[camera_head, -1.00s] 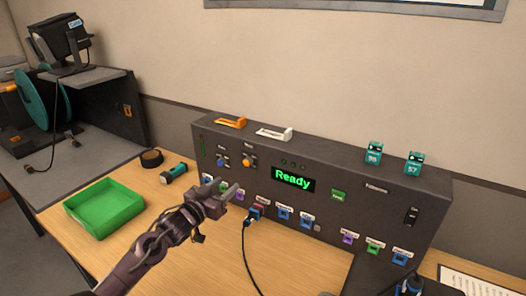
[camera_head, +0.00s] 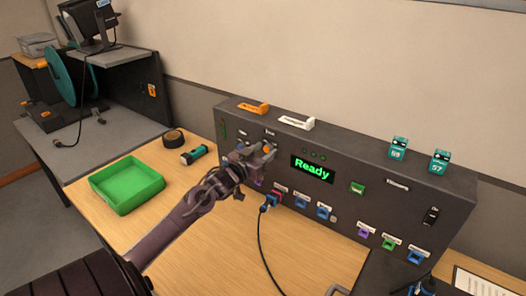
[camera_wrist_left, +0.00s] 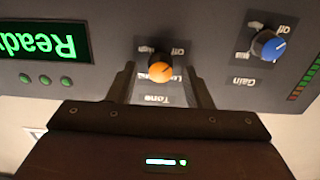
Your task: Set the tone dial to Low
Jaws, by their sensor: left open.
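The orange tone dial (camera_head: 268,148) is on the front of the dark console, left of the green "Ready" screen. In the left wrist view, which shows the panel upside down, the tone dial (camera_wrist_left: 160,72) sits between the two open fingers of my left gripper (camera_wrist_left: 161,80). Labels around it include Off, High and Low, partly covered by the fingers. I cannot tell which way the dial points. In the head view my left gripper (camera_head: 258,152) is at the panel and hides part of the dial area. Contact with the dial is not clear.
The blue gain dial (camera_wrist_left: 268,44) is beside the tone dial. A green screen (camera_head: 313,169) is to its right. Colored plugs line the console's lower edge, and a black cable (camera_head: 262,245) hangs in front.

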